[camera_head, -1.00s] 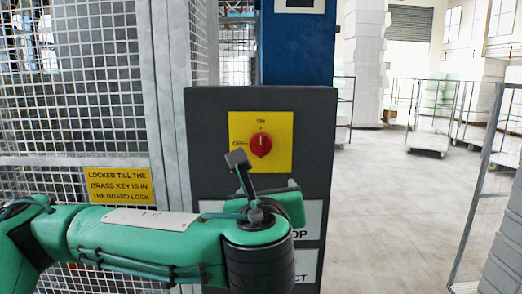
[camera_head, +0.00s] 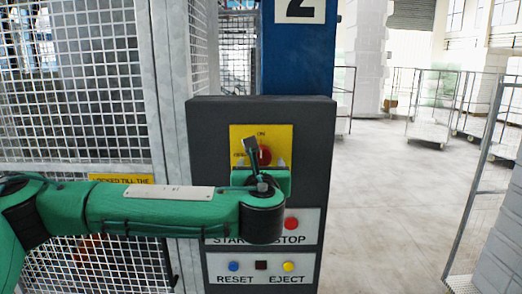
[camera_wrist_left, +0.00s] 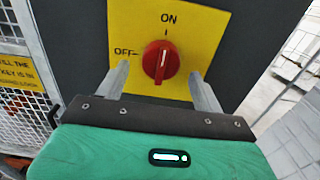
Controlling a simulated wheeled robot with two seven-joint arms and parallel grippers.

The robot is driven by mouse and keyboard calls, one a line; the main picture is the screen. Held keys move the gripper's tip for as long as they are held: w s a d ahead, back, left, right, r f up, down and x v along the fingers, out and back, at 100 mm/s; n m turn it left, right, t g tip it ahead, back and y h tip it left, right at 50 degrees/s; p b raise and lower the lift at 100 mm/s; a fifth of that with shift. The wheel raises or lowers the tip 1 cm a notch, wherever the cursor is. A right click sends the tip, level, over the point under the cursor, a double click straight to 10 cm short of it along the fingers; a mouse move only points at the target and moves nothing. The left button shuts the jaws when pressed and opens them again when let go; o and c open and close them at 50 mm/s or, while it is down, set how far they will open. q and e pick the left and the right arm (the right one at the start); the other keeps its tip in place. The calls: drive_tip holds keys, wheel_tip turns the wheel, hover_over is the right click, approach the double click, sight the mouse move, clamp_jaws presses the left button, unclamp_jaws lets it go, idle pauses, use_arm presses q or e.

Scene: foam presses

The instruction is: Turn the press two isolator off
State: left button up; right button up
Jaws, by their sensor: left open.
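The red isolator knob (camera_wrist_left: 160,62) sits on a yellow plate (camera_wrist_left: 205,20) marked ON at the top and OFF at the left. Its white pointer line stands nearly upright, toward ON. In the head view the knob (camera_head: 265,155) is partly covered by my left wrist. My left gripper (camera_wrist_left: 159,71) is open, with one finger on each side of the knob. The fingers look apart from the knob; their exact depth is hard to tell. The plate is on a dark grey control box (camera_head: 210,120) by a blue post (camera_head: 297,60) with a "2" sign. My right gripper is not in view.
Below the knob are a red STOP button (camera_head: 291,223), a blue RESET button (camera_head: 233,267) and a yellow EJECT button (camera_head: 288,267). The START button is hidden by my arm. A mesh guard (camera_head: 80,90) stands at the left. Open floor (camera_head: 380,200) lies at the right.

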use_arm(q)
drive_tip(key=shift+w+p, duration=0.4)
drive_tip(key=shift+w, duration=0.8)
